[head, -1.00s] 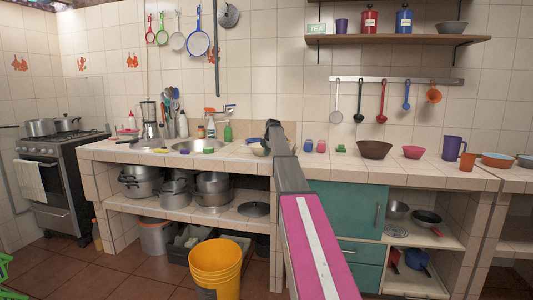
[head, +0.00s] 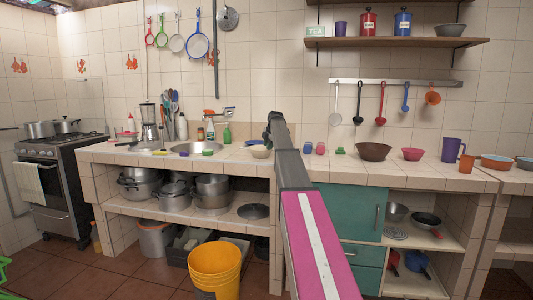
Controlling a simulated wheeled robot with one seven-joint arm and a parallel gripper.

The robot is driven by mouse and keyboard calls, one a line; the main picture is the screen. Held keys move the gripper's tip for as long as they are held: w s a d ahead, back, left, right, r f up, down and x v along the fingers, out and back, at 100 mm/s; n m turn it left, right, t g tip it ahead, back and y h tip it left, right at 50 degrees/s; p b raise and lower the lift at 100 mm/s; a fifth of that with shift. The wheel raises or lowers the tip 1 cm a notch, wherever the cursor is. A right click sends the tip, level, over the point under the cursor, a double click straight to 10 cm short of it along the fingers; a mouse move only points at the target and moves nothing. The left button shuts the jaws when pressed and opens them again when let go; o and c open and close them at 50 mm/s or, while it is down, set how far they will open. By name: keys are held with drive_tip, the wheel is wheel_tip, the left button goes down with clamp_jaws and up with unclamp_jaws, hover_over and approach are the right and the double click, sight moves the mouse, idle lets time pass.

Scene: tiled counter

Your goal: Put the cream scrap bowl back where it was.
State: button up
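The cream scrap bowl (head: 260,152) sits on the tiled counter (head: 232,160), to the right of the sink and just left of my arm. My gripper (head: 274,118) is at the far end of my arm, above and slightly right of the bowl in the head view. A gap shows between the bowl and the end of my arm. The fingers are small, dark and seen from behind, so their opening is not clear.
The sink (head: 196,148) is left of the bowl, with a green bottle (head: 227,133) behind it. A yellow bucket (head: 215,266) is on the floor.

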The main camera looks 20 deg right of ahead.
drive_tip(key=v, duration=0.5)
drive_tip(key=shift+s+r, duration=0.2)
drive_tip(key=shift+r, duration=0.15)
drive_tip(key=s+a+f+m+g, duration=0.1)
drive_tip(key=s+a+f+m, duration=0.3)
drive_tip(key=s+f, duration=0.5)
drive_tip(key=s+a+f+m+g, duration=0.1)
drive_tip(key=s+a+f+m, duration=0.35)
drive_tip(key=f, duration=0.75)
drive_tip(key=s+a+f+m, duration=0.2)
drive_tip(key=s+a+f, duration=0.3)
drive_tip(key=s+f, duration=0.5)
drive_tip(key=s+a+f+m+g, duration=0.1)
drive_tip(key=s+a+f+m, duration=0.2)
drive_tip(key=s, duration=0.7)
drive_tip(key=s+a+f+m+g, duration=0.1)
drive_tip(key=s+a+f+m, duration=0.2)
drive_tip(key=s+f, duration=0.5)
drive_tip(key=s+a+f+m+h, duration=0.1)
drive_tip(key=s+a+f+m, duration=0.2)
drive_tip(key=s, duration=1.1)
wheel_tip(320, 180, down, 3)
drive_tip(key=shift+s+f+m+g, duration=0.2)
drive_tip(key=shift+m+g, duration=0.2)
drive_tip(key=shift+m, duration=0.45)
